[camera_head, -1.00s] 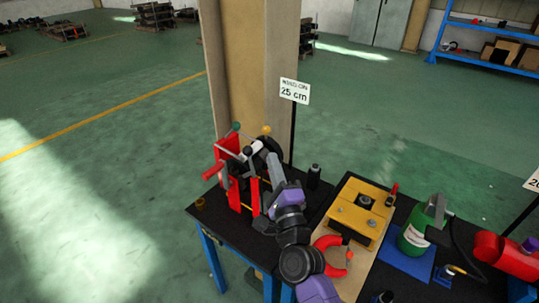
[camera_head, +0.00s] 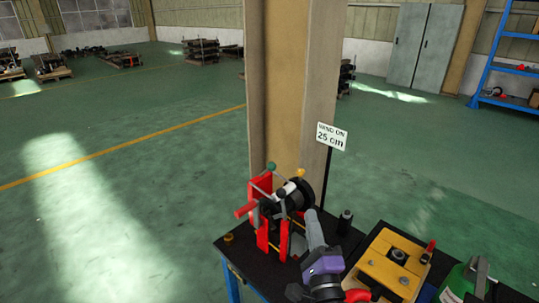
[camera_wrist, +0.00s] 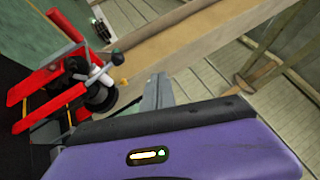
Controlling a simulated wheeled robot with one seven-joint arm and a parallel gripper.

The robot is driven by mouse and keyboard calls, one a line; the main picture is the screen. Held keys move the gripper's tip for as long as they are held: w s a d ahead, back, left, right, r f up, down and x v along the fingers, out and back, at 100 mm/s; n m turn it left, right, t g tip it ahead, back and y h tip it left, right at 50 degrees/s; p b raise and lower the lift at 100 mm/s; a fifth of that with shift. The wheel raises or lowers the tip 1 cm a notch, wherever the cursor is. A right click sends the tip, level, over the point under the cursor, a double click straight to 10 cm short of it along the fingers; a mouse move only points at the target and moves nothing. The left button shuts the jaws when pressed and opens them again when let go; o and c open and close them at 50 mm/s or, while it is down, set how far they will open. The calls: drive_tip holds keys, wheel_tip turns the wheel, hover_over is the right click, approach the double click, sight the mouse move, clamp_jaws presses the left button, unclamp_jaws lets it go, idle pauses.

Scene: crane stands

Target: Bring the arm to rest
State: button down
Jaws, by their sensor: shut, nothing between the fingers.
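My gripper (camera_head: 311,213) is at the end of my grey and purple arm, beside the red stand on the black table (camera_head: 235,245). In the wrist view its narrow grey fingers (camera_wrist: 157,84) are together and empty. The red crane stand (camera_head: 262,232) carries a black drum (camera_head: 300,196), a red handle and levers with a green and a yellow knob. In the wrist view the stand (camera_wrist: 50,75) is at the left, tilted by the camera angle. My gripper looks close to the drum side; I cannot tell the exact gap.
A sign reading 25 cm (camera_head: 332,136) stands on a post behind the table. A small black bottle (camera_head: 345,222) is right of the gripper. A tan column (camera_head: 290,90) rises behind.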

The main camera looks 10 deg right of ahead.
drive_tip(key=s+f+n+g+b, duration=0.1)
drive_tip(key=s+n, duration=0.6)
drive_tip(key=s, duration=0.7)
drive_tip(key=s+d+f+n+g+b, duration=0.1)
drive_tip(key=s+f+n, duration=0.5)
drive_tip(key=s, duration=0.9)
drive_tip(key=s+d+f+n+g+y+b, duration=0.1)
drive_tip(key=s+f+n+g+b, duration=0.2)
drive_tip(key=s+n, duration=0.5)
drive_tip(key=s+g, duration=0.1)
drive_tip(key=s, duration=0.5)
drive_tip(key=shift+s+d+f+g, duration=0.2)
drive_tip(key=shift+s+f+g, duration=0.1)
drive_tip(key=shift+s, duration=0.1)
